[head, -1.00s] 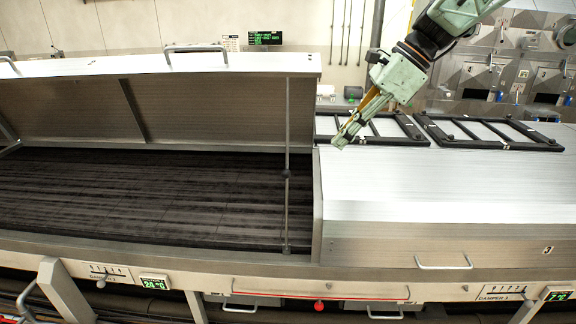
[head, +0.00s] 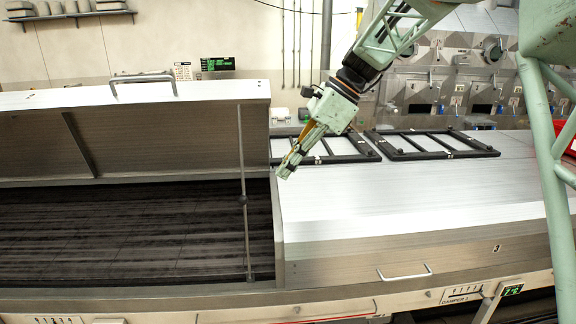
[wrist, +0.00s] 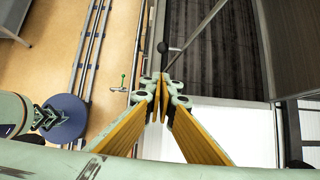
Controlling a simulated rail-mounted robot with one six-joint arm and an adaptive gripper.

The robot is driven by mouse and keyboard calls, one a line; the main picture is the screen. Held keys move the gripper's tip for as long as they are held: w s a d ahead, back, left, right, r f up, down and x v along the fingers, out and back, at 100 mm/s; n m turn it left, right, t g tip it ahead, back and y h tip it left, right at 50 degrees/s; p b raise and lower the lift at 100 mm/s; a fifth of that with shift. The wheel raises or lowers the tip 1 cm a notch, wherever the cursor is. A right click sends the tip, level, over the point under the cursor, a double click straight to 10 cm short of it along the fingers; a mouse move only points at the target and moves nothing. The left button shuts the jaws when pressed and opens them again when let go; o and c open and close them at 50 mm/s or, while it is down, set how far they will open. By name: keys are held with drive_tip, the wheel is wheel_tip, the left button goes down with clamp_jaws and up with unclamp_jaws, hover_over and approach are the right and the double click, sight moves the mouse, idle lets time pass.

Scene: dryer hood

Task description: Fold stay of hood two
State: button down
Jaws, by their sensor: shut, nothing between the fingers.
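Hood two (head: 130,130) stands open at the left of the head view, over a dark bed. Its stay (head: 242,150) is a thin upright rod between the raised lid and the front rim, near the lid's right end. A dark joint (head: 243,200) sits midway on it. My gripper (head: 284,173) is shut and empty, to the right of the stay and a little above the joint in the picture, apart from both.
The closed hood three (head: 420,205) lies right of the opening, below and beside my gripper. Two black frames (head: 430,144) lie behind it. A bar handle (head: 140,78) tops hood two's lid; another (head: 405,275) is on hood three's front.

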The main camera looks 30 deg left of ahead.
sight(244, 198)
drive_tip(key=s+a+f, duration=0.4)
drive_tip(key=a+f, duration=0.2)
drive_tip(key=shift+s+a+f, duration=0.2)
drive_tip(key=shift+a+f, duration=0.1)
drive_tip(key=shift+f, duration=0.05)
drive_tip(key=shift+a+r+p, duration=0.1)
drive_tip(key=shift+a+p, duration=0.05)
drive_tip(key=shift+p, duration=0.15)
idle(0.4)
